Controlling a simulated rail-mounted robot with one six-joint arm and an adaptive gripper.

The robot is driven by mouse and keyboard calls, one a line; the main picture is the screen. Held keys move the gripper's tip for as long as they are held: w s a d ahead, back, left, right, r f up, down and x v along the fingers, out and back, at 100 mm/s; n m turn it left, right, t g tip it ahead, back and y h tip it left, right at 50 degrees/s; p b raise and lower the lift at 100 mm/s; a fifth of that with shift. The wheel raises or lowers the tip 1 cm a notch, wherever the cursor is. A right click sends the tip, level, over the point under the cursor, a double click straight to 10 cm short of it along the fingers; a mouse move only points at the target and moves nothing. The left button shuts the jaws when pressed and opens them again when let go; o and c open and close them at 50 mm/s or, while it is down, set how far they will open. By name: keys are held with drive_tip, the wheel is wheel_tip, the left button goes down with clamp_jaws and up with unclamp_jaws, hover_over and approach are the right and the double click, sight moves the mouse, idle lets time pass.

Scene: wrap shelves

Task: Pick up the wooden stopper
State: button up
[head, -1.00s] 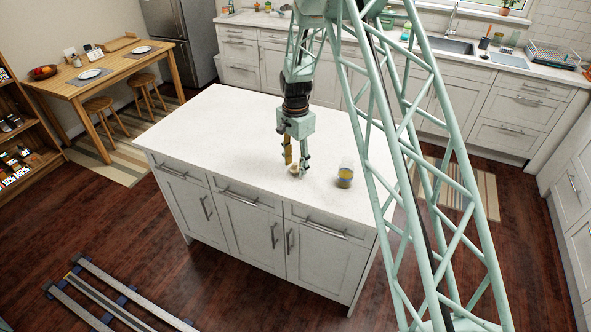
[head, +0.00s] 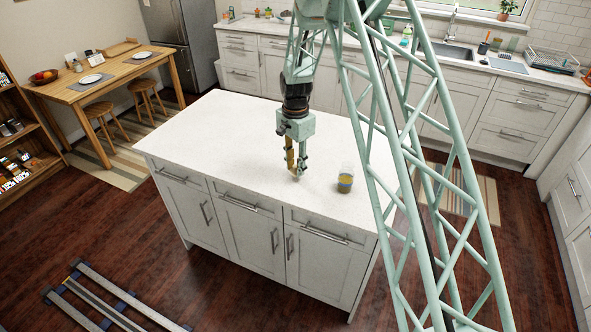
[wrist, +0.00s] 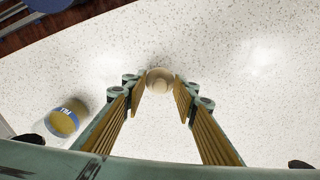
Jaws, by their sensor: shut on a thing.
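The wooden stopper (wrist: 160,80) is a small, round, pale wood piece. In the wrist view it sits between my gripper's two fingertips. My gripper (head: 297,172) points down over the white island top, and it also shows in the wrist view (wrist: 160,88). It is shut on the stopper. In the head view the stopper is small and mostly hidden by the fingers, low over the counter. I cannot tell whether it still touches the counter.
A jar (head: 345,183) with yellow contents and a blue band stands on the island (head: 215,130) just right of my gripper. It shows at lower left in the wrist view (wrist: 65,120). The island top to the left is clear.

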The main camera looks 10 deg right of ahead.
drive_tip(key=shift+r, duration=1.1)
drive_tip(key=s, duration=0.5)
drive_tip(key=s+d+r+b, duration=0.1)
drive_tip(key=s, duration=1)
drive_tip(key=shift+d+r+b, duration=0.2)
drive_tip(key=shift+d+b, duration=0.15)
